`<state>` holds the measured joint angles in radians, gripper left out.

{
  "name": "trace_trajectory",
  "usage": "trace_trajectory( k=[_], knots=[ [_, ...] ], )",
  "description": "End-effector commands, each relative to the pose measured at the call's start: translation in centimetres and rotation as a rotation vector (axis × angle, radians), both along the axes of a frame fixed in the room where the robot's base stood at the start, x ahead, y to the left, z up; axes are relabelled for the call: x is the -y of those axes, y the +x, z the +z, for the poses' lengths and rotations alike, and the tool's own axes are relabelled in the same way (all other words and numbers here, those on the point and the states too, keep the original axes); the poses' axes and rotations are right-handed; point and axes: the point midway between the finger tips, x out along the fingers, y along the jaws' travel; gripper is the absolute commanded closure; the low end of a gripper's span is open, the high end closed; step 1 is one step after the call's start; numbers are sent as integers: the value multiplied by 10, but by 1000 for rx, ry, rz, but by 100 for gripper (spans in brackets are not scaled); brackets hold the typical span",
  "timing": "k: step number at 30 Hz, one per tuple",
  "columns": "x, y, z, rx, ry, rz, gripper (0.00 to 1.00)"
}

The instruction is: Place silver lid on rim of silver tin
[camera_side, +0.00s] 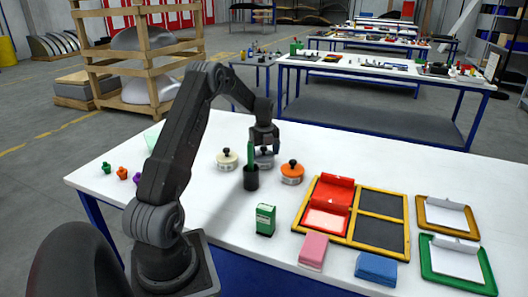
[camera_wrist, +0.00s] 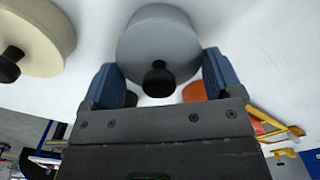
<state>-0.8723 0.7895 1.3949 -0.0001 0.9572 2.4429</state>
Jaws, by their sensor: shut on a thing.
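My gripper (camera_side: 264,143) points down from the arm over the middle of the table. In the wrist view, its two blue fingers (camera_wrist: 162,85) stand on either side of the silver lid (camera_wrist: 135,62) with its black knob (camera_wrist: 158,80). The gripper is shut on the lid. In the side view, a silver round body (camera_side: 265,159) shows just below the fingers, between a cream tin and an orange tin. I cannot tell where the lid ends and the silver tin begins, or whether they touch. A black cup with a green stick partly covers this spot.
The cream tin (camera_side: 227,161) and orange tin (camera_side: 292,174) stand close on either side, each with a black knob. The black cup (camera_side: 251,180) stands just in front. A green box (camera_side: 265,220), yellow-framed tray (camera_side: 346,241) and coloured pegs (camera_side: 122,173) lie farther off.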

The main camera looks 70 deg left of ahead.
Motion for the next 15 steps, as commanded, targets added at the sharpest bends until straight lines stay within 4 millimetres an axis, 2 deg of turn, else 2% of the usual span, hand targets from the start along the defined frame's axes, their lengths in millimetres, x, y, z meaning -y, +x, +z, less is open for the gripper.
trace_trajectory(
  k=[8, 9, 13, 15],
  knots=[
    [0, 0, -3, 0, 0, 0, 38],
    [0, 0, -3, 1, 1, 0, 13],
    [0, 0, -3, 0, 1, 0, 1],
    [0, 0, -3, 0, 1, 0, 0]
  ],
)
